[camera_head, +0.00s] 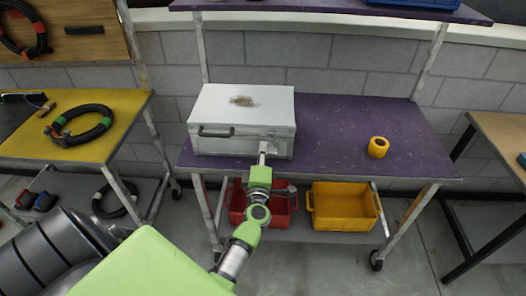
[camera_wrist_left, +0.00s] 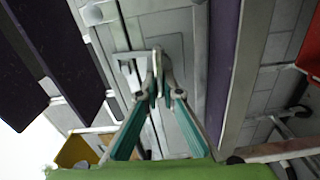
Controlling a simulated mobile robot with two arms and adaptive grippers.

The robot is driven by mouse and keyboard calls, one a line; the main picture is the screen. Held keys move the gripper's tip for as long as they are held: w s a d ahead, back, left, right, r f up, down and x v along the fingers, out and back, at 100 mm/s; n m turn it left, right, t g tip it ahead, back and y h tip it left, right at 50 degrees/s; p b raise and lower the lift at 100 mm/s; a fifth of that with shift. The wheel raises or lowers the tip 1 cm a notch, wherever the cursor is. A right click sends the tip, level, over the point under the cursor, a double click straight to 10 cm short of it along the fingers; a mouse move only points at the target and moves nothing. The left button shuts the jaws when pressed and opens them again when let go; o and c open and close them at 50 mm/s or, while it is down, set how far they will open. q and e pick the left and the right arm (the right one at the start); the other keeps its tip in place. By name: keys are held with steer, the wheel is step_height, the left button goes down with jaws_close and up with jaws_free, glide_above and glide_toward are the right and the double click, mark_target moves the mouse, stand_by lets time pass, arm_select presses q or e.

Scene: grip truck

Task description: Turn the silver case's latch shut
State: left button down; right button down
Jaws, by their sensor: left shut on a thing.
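The silver case (camera_head: 225,104) stands closed on the left part of the purple table top (camera_head: 345,130), with a brown worn patch on its lid and a dark handle (camera_head: 214,132) on its front. My left gripper (camera_head: 263,150) is at the right part of the case's front. In the left wrist view my left gripper (camera_wrist_left: 157,72) has its fingertips close together on the pale metal latch (camera_wrist_left: 127,70) on the case's front. The fingers hide part of the latch, and I cannot tell its exact angle. My right gripper is not in view.
A yellow tape roll (camera_head: 378,147) lies on the purple top, right of the case. A red bin (camera_head: 280,212) and a yellow bin (camera_head: 343,207) stand on the lower shelf. A yellow table (camera_head: 62,147) with a black cable coil is at the left. The purple top's right side is mostly clear.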

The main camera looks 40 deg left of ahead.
arm_select(q)
steer(key=shift+f+n, duration=0.25)
steer(key=shift+n, duration=0.45)
steer(key=c, duration=2.2)
jaws_free()
steer(key=shift+r, duration=0.1)
